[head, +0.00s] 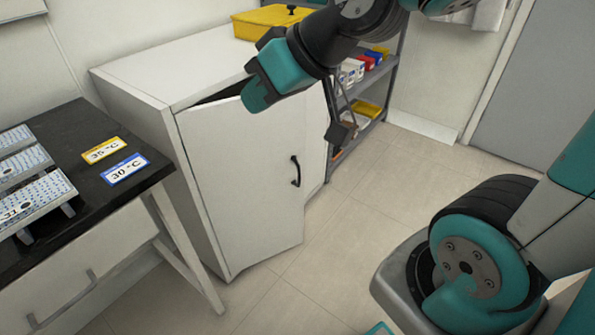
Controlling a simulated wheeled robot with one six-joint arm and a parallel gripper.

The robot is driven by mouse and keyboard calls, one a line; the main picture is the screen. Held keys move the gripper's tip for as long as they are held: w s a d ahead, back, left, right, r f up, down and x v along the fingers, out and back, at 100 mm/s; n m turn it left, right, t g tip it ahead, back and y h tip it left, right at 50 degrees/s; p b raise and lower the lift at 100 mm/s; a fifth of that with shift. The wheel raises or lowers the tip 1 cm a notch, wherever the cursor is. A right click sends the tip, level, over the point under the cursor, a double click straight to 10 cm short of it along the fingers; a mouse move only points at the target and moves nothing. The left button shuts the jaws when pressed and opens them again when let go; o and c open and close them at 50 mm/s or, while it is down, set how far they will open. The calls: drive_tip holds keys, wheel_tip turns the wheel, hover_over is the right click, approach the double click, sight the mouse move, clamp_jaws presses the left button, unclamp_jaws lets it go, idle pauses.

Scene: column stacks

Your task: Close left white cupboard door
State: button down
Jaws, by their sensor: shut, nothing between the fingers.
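The white cupboard (165,65) stands against the wall left of centre. Its left door (240,185) is ajar, hinged on its left side, with a dark gap along its top edge. A black handle (296,171) is on the door's right side. Part of the right door (316,140) shows behind it and looks closed. My gripper (256,96), teal and black, is shut and empty. It overlaps the upper edge of the left door in the head view; I cannot tell whether it touches.
A black-topped bench (75,150) with temperature labels and metal racks stands left of the cupboard. A yellow case (270,20) lies on the cupboard top. A grey shelf (375,75) with boxes stands behind. The tiled floor (340,240) before the door is clear.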

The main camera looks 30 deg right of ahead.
drive_tip(key=w+d+f+m+t+h+b, duration=0.1)
drive_tip(key=w+d+f+t+b, duration=0.3)
drive_tip(key=f+b, duration=0.65)
drive_tip(key=w+d+f+m+t+h+b, duration=0.1)
drive_tip(key=w+d+f+m+t+b, duration=0.3)
drive_tip(key=f+b, duration=0.6)
drive_tip(key=t+h+b, duration=0.3)
drive_tip(key=h+b, duration=0.3)
drive_tip(key=b, duration=0.3)
approach(294, 137)
drive_tip(key=w+p, duration=0.2)
drive_tip(key=p, duration=0.1)
drive_tip(key=w+p, duration=0.1)
drive_tip(key=p, duration=0.2)
drive_tip(key=w+r+p, duration=0.1)
drive_tip(key=w+p, duration=0.1)
drive_tip(key=p, duration=0.1)
drive_tip(key=shift+w+d, duration=0.35)
drive_tip(key=shift+d, duration=0.05)
drive_tip(key=shift+w+d+f+p, duration=0.1)
drive_tip(key=shift+w+f+p, duration=0.2)
drive_tip(key=shift+w+p, duration=0.65)
